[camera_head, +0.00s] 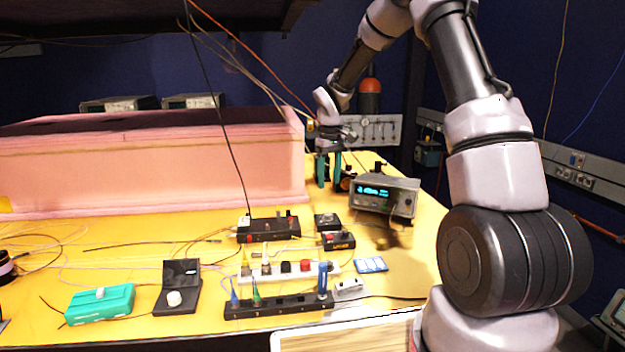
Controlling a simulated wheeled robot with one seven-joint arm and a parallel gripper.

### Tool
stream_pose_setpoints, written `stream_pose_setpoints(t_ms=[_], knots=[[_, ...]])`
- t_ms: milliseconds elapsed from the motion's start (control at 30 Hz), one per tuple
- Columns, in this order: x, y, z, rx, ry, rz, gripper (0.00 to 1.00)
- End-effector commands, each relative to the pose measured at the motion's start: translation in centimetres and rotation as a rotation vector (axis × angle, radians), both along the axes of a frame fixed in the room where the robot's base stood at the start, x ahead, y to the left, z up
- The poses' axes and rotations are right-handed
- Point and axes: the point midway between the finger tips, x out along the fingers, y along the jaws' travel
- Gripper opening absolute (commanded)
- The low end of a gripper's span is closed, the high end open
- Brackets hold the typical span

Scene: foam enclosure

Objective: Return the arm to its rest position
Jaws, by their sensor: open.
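My arm rises from the lower right, arches over the right side of the table, and reaches toward the back. My gripper (329,178) points down at the far end, just right of the pink foam enclosure (250,172). Its two fingers are apart, with nothing visible between them. It hangs behind the grey bench instrument with a lit display (398,193). Whether the fingertips touch anything at the back of the table is too small to tell.
The yellow table (130,250) holds a teal box (100,305), an open black case (180,280), a black rack with coloured tools (280,306), a white strip (290,272) and small black boxes. Loose cables lie at left and hang from above. A wall panel (372,130) stands behind my gripper.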

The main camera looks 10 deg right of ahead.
Motion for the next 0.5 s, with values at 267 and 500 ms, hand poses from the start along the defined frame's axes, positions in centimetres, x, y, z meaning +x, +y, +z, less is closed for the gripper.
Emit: stream_pose_setpoints(t_ms=[267, 500], knots=[[-3.8, -1.5, 7.8, 0.001, -0.098, -0.136, 0.64], [-9.3, -2.9, 14.6, 0.037, -0.198, -0.302, 0.64]])
